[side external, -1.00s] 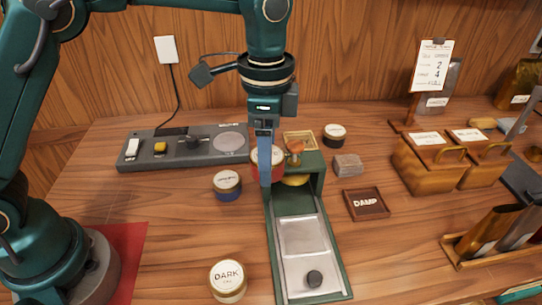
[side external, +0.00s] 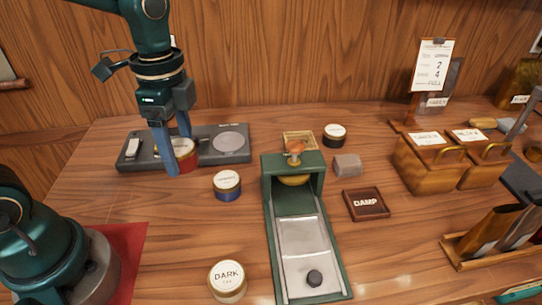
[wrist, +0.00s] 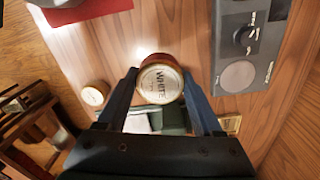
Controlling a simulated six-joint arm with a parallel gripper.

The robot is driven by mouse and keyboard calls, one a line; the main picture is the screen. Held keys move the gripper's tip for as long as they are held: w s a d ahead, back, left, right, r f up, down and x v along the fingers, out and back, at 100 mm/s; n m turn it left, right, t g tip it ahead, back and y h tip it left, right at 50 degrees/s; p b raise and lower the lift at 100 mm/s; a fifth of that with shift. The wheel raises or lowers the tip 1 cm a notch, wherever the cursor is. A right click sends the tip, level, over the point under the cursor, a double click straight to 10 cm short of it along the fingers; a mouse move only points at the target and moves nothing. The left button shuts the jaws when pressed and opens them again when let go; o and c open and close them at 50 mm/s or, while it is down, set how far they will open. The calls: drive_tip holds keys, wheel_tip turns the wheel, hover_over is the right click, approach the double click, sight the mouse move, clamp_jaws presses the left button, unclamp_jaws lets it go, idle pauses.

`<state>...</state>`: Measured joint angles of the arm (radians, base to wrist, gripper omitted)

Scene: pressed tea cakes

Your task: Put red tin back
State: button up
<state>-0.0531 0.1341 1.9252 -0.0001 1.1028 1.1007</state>
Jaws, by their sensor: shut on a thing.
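The red tin (side external: 183,158) has a gold rim and a pale lid. My gripper (side external: 178,152) is shut on it, with one finger on each side. In the side external view the tin is in front of the grey panel and left of the blue tin; I cannot tell how high it is above the table. In the wrist view the tin (wrist: 160,88) sits between both fingertips of my gripper (wrist: 160,90), and its lid reads "WHITE". The near finger hides part of the tin in the side external view.
A blue tin (side external: 227,186), a DARK tin (side external: 227,281) and a black tin (side external: 334,135) stand on the table. The green press (side external: 265,205) is at centre. The grey panel (side external: 215,158) with knobs lies behind. Bare wood lies left of the blue tin.

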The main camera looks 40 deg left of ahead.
drive_tip(key=shift+s+a+r+n, duration=0.2)
drive_tip(key=shift+s+a+n, duration=0.15)
drive_tip(key=shift+a, duration=0.15)
hover_over(232, 233)
wheel_tip(232, 233, down, 7)
drive_tip(key=shift+r, duration=0.1)
drive_tip(key=shift+f, duration=2)
drive_tip(key=shift+f, duration=0.1)
drive_tip(key=o, duration=1.5)
